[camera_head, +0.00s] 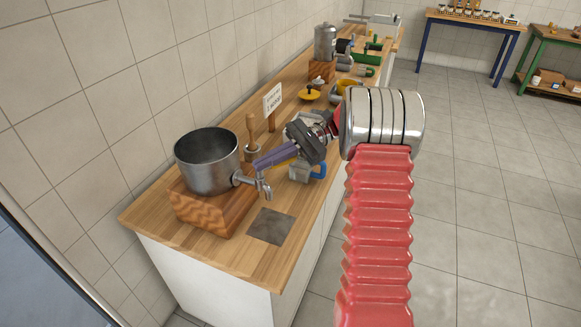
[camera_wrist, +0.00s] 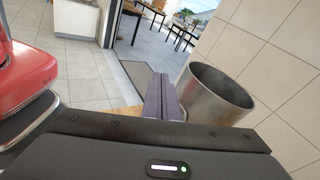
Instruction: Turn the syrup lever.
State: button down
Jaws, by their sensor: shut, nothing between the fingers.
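A steel pot (camera_head: 207,160) with a tap (camera_head: 262,188) on its right side stands on a wooden block (camera_head: 213,207) at the near end of the counter. The tap has a small grey lever at its top, close to my fingertips; its exact pose is hard to make out. My gripper (camera_head: 257,164) has purple fingers, shut and empty. The fingertips are just above the tap, right of the pot; I cannot tell whether they touch the lever. In the wrist view the shut fingers (camera_wrist: 161,80) point forward beside the pot (camera_wrist: 210,96). The tap is hidden there.
A dark square plate (camera_head: 270,226) lies on the counter (camera_head: 240,258) below the tap. A mortar with pestle (camera_head: 252,150) and a small sign (camera_head: 272,100) stand behind. A blue-handled item (camera_head: 318,171) is under my wrist. Tiled wall runs along the left.

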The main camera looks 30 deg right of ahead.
jog(key=s+a+r+n+h, duration=0.3)
jog(key=s+a+n+h, duration=0.4)
jog(key=s+a+h, duration=0.55)
jog(key=s+d+n+t+h, duration=0.3)
jog(key=s+n+t, duration=0.3)
jog(key=s, duration=0.5)
jog(key=shift+s+n+h, duration=0.25)
jog(key=shift+n+h, duration=0.1)
jog(key=shift+n, duration=0.45)
jog(key=shift+d+f, duration=0.1)
